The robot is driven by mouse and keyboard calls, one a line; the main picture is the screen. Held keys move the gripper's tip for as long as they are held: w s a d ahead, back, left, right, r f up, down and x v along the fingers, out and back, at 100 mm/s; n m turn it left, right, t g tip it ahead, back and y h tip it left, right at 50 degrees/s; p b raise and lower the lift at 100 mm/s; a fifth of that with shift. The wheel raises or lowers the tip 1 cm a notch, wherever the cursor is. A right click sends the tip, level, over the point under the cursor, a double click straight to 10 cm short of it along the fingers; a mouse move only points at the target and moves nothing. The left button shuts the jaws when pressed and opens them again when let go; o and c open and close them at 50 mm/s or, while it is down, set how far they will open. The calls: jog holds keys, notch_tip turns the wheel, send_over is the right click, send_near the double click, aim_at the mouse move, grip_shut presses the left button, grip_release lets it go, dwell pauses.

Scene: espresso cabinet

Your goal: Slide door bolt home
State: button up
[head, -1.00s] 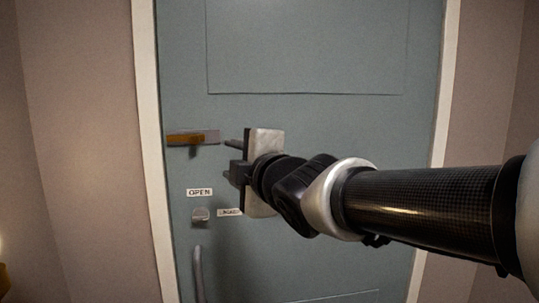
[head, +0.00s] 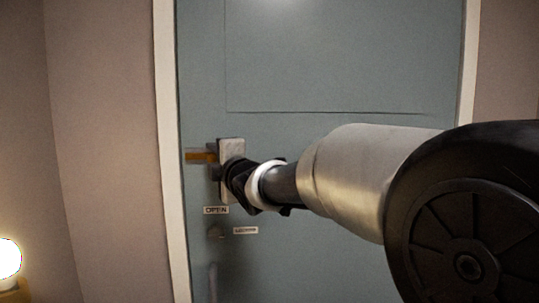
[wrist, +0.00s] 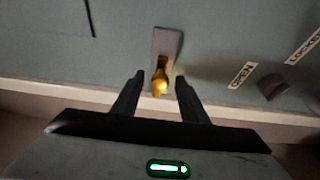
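The door bolt is a brass bar (head: 197,157) on a grey plate (wrist: 167,45), near the left edge of the blue-grey door (head: 330,80). Its brass knob (wrist: 160,84) shows in the wrist view. My gripper (wrist: 155,82) is open, with one finger on either side of the knob and a gap to each. In the head view my gripper (head: 210,160) hides the right part of the bolt. I cannot tell whether either finger touches it.
Below the bolt are an OPEN label (head: 216,210), a small turn knob (head: 215,231), a second label (head: 246,230) and a vertical handle (head: 213,282). A white door frame (head: 170,150) runs close at the left. A glowing lamp (head: 8,260) stands at lower left.

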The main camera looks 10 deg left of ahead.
aim_at(193, 157)
jog(key=shift+x, duration=0.85)
jog(key=shift+c, duration=0.5)
grip_shut()
jog(key=shift+s+a+f+b, duration=0.1)
jog(key=shift+a+f+b, duration=0.25)
jog(key=shift+b, duration=0.35)
jog(key=a+b, duration=0.2)
jog(key=b, duration=0.1)
jog(key=shift+s+a+r, duration=0.15)
jog(key=shift+s+a, duration=0.2)
jog(key=shift+a, duration=0.05)
jog(key=shift+a+r, duration=0.1)
jog(key=shift+r, duration=0.15)
jog(key=shift+o, duration=0.5)
grip_release()
jog(key=shift+a, duration=0.15)
